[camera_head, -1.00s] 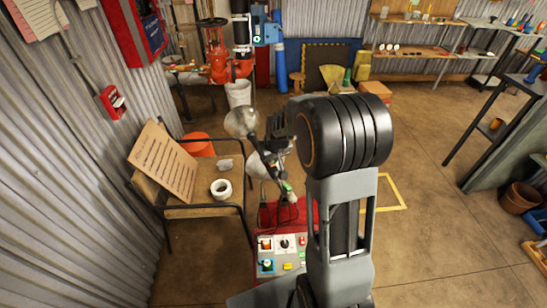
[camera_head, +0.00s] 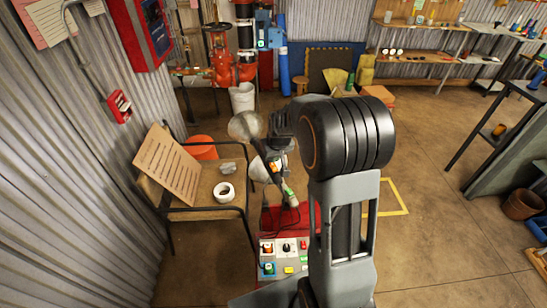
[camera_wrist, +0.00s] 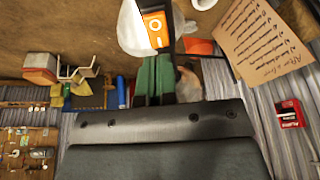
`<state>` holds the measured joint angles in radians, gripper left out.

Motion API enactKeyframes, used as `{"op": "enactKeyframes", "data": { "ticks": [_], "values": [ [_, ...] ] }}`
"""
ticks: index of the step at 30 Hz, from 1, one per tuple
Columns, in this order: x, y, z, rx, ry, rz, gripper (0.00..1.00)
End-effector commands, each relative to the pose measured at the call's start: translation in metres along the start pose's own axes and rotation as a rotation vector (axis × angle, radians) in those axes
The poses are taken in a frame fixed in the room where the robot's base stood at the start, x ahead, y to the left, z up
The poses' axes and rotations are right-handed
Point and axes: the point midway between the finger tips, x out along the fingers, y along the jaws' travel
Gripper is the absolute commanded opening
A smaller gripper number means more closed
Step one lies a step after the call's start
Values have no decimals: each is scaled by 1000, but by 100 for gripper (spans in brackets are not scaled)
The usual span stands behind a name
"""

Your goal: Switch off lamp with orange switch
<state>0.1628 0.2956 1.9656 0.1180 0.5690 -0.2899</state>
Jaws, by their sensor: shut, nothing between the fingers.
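The orange switch (camera_wrist: 156,29), with white I and O marks, shows at the top of the wrist view. It sits on a dark strip beside a white, rounded lamp part (camera_wrist: 132,32). A small orange patch, likely the same switch (camera_head: 274,166), shows below my gripper body in the head view. A silvery round lamp head (camera_head: 245,126) is to its left. My gripper (camera_wrist: 153,80) has green fingertips, which are shut and empty. They point at the switch and appear just short of it; contact cannot be told. My arm hides part of the lamp in the head view.
A red box with a control panel (camera_head: 285,257) is below the lamp. Open floor lies right, with yellow marking (camera_head: 392,211).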

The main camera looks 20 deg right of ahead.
Motion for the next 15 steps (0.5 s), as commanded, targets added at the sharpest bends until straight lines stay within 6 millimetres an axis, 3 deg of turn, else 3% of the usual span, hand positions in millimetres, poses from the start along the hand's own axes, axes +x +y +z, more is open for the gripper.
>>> {"op": "enactKeyframes", "data": {
  "ticks": [2,15],
  "values": [
    [-24,0,-6,1,1,1,0],
    [-92,0,19,0,3,1,0]
  ]
}}
